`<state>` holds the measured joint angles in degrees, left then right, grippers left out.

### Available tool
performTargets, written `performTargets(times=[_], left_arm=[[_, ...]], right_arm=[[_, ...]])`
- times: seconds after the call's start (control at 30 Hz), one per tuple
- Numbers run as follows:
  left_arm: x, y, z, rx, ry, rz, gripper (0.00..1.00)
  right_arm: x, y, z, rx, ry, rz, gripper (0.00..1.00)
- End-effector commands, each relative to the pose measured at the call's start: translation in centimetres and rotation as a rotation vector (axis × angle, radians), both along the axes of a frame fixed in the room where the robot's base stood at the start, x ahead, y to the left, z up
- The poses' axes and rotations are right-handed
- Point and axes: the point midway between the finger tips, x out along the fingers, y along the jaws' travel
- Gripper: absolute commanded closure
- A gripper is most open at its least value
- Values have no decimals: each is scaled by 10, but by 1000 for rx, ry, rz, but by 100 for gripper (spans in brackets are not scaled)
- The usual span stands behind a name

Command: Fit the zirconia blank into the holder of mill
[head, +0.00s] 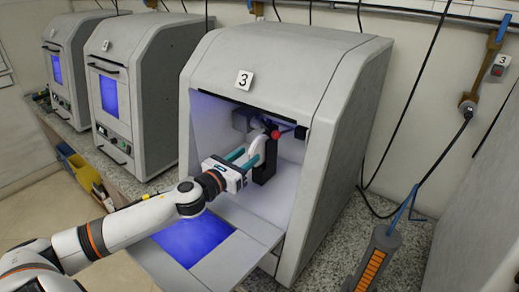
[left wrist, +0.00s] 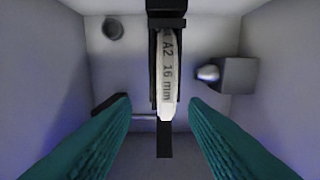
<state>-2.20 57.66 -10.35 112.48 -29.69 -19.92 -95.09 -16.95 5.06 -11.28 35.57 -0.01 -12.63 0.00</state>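The white zirconia blank (head: 258,147) stands on edge inside the open mill 3 (head: 285,65), at the black holder (head: 267,163). In the left wrist view the blank (left wrist: 167,70) shows its rim, marked "A2 16 mm", between dark holder parts (left wrist: 166,21). How deeply it is seated I cannot tell. My left gripper (head: 245,158) reaches into the chamber in front of the blank. Its teal fingers are spread, with clear gaps on both sides of the blank in the left wrist view. My right gripper is not in view.
A red knob (head: 275,134) sits beside the holder. The mill's lowered door (head: 195,243) lies under my left arm. Two closed mills (head: 130,90) stand to the left. A grey device with an orange panel (head: 370,270) is at the front right. Cables hang on the right wall.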

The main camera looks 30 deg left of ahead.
Motion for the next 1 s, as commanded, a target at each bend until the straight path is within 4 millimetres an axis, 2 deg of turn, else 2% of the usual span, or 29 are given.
performTargets(times=[0.23,0.4,0.7,0.77,0.97,1.0], left_arm=[[29,4,10,-3,-4,2,60],[47,3,6,-2,-1,1,60],[51,2,4,1,1,-1,60],[51,2,4,1,0,-1,67],[51,2,4,1,0,0,99],[51,2,4,1,0,0,100]], right_arm=[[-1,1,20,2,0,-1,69],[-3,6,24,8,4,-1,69],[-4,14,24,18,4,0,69],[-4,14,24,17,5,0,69],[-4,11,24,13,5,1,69],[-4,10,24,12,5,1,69]])
